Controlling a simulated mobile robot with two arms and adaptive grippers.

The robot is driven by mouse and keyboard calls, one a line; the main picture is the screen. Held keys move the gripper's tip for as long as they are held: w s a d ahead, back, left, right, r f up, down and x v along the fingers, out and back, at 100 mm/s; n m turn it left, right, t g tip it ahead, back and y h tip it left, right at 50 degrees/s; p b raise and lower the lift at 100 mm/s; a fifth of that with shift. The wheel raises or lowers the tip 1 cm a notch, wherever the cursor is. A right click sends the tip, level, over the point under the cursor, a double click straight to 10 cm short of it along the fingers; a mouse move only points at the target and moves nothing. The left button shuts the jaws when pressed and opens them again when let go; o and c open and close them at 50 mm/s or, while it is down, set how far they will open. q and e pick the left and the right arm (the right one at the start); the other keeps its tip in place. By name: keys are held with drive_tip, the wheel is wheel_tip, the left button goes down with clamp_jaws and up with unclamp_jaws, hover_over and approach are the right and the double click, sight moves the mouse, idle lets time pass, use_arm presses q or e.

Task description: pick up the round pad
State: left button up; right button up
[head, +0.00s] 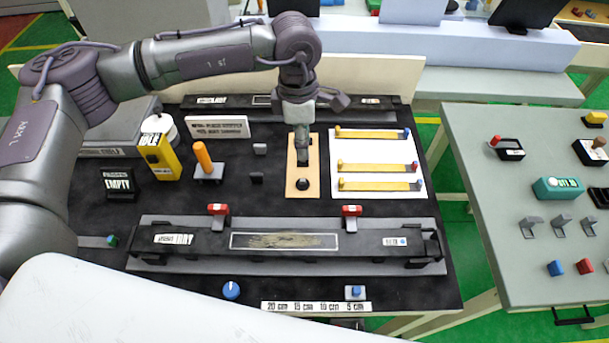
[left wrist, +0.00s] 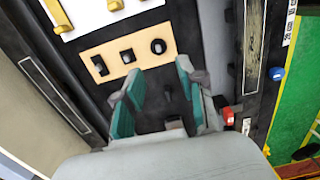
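The round pad is a small black disc-like piece (head: 303,184) at the near end of a tan board (head: 292,165). In the left wrist view the round pad (left wrist: 158,47) is at one end of the board (left wrist: 112,55), in line with two squarish black pieces (left wrist: 127,56). My left gripper (head: 303,158) points down over the board, just behind the pad in the head view, and hides part of the board. In the left wrist view its teal fingers (left wrist: 158,75) are apart with nothing between them, and the pad lies beyond the tips. My right gripper is not in view.
A white panel with yellow strips (head: 376,150) lies right of the board. A long dark fixture with red clips (head: 285,241) runs in front. A yellow box (head: 161,157) and an orange-handled tool (head: 205,160) stand left. A grey side table (head: 500,225) is at right.

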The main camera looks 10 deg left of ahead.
use_arm(q)
drive_tip(key=a, duration=0.2)
drive_tip(key=p, duration=0.2)
hover_over(300, 179)
drive_tip(key=shift+y, duration=0.4)
drive_tip(key=f, duration=0.7)
drive_tip(key=shift+w+a+f, duration=0.1)
drive_tip(key=shift+a+f, duration=0.2)
drive_tip(key=f+p, duration=0.2)
drive_tip(key=f, duration=0.1)
drive_tip(key=f+p, duration=0.1)
drive_tip(key=shift+s+d+f, duration=0.2)
drive_tip(key=shift+d+f, duration=0.1)
drive_tip(key=shift+f, duration=0.5)
drive_tip(key=shift+c, duration=0.2)
clamp_jaws()
